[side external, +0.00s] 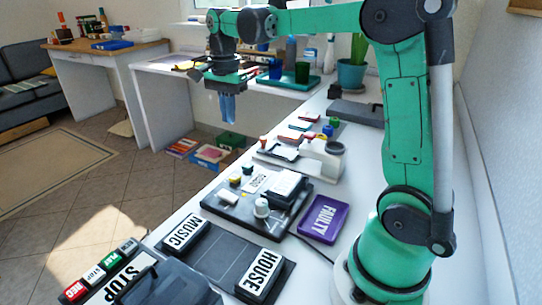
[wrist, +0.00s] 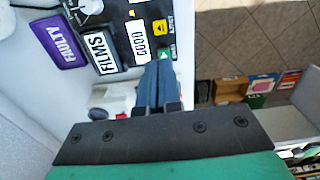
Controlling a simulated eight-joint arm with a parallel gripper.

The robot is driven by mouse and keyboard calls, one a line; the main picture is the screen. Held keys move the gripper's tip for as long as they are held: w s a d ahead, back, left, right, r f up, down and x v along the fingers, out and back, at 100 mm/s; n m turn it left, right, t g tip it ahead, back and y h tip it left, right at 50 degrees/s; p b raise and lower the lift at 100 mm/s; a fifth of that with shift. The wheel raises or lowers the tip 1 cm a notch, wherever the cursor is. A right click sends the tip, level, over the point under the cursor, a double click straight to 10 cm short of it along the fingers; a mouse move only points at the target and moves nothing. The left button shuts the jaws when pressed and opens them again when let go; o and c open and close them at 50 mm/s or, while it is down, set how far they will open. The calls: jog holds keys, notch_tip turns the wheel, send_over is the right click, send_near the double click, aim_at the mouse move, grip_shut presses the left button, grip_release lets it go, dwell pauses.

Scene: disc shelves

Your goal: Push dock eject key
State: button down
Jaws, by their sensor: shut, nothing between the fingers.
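My gripper (side external: 228,118) hangs with its blue fingers pointing down, shut and empty, high above the floor beside the bench's left edge. In the wrist view its fingertips (wrist: 157,66) appear just below the black dock unit (wrist: 122,62). The dock unit also stands on the bench in the side view (side external: 213,208). A small yellow key (wrist: 160,26) and a green key (wrist: 164,53) show at the dock's edge in the wrist view, apart from the fingers in depth. Their symbols are too small to tell which is the eject key.
A purple FAULTY tray (side external: 323,219) lies beside the dock. MUSIC (side external: 183,234) and HOUSE (side external: 260,275) blocks stand nearer the camera. A white device (side external: 320,158) and small coloured items sit farther back. Boxes (side external: 211,155) lie on the floor.

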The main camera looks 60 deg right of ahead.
aim_at(234, 176)
jog(key=shift+d, duration=0.15)
jog(key=shift+f, duration=0.1)
notch_tip(234, 176, down, 14)
jog(key=shift+r, duration=0.1)
dwell(0.6)
notch_tip(234, 176, down, 2)
jog(key=shift+f, duration=0.1)
dwell(0.4)
jog(key=shift+w, duration=0.1)
notch_tip(234, 176, up, 15)
jog(key=shift+f, duration=0.2)
